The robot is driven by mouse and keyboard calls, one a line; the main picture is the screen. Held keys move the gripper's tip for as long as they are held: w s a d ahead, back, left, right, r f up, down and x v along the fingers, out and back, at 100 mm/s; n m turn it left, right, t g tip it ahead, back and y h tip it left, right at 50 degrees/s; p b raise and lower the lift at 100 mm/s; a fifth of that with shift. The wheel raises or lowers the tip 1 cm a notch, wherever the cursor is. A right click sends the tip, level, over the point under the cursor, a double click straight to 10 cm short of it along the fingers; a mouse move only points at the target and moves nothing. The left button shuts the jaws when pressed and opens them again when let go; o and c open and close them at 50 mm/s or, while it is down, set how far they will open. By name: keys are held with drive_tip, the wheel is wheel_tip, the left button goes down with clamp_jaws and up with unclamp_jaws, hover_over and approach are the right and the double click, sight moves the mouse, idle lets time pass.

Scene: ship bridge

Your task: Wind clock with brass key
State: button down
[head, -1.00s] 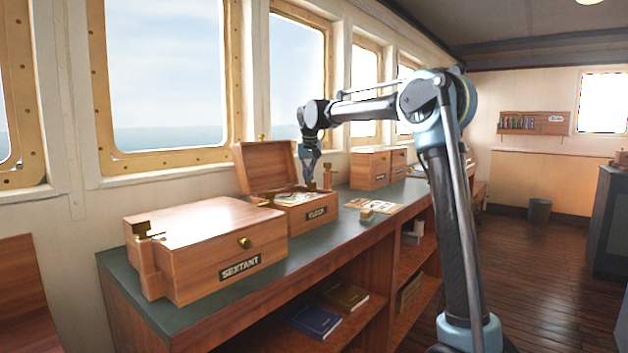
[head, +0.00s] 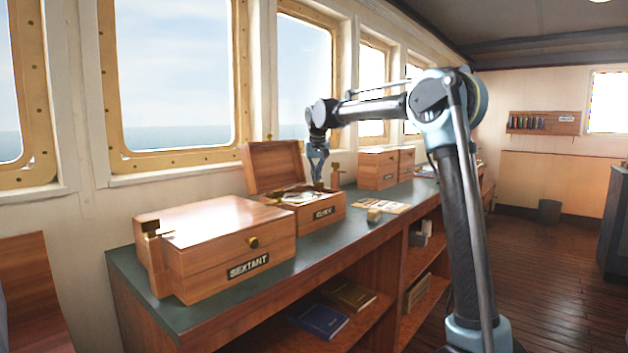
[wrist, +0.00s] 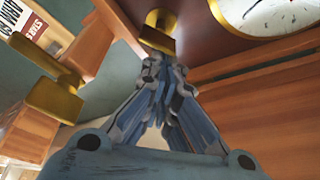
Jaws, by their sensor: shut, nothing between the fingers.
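The clock box (head: 318,213) stands open on the counter, its lid (head: 274,167) tilted back toward the windows. The white clock dial (head: 298,196) lies face up inside; part of it shows at the upper right of the wrist view (wrist: 265,12). A brass piece (wrist: 158,32) stands on the dark panel beside the dial. It may be the key, but its full shape is hidden. My gripper (head: 318,180) points down over the right part of the box. In the wrist view its fingers (wrist: 160,68) are shut and empty, close to the brass piece; I cannot tell if they touch.
A closed sextant box (head: 215,250) stands nearer on the counter. A brass-topped wooden post (head: 336,178) rises at the clock box's right; its brass fitting (wrist: 52,98) fills the wrist view's left. A small block (head: 374,215) and cards (head: 383,206) lie to the right.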

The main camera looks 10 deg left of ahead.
drive_tip(key=shift+d, duration=0.2)
drive_tip(key=shift+w+d, duration=0.1)
drive_tip(key=shift+d, duration=0.55)
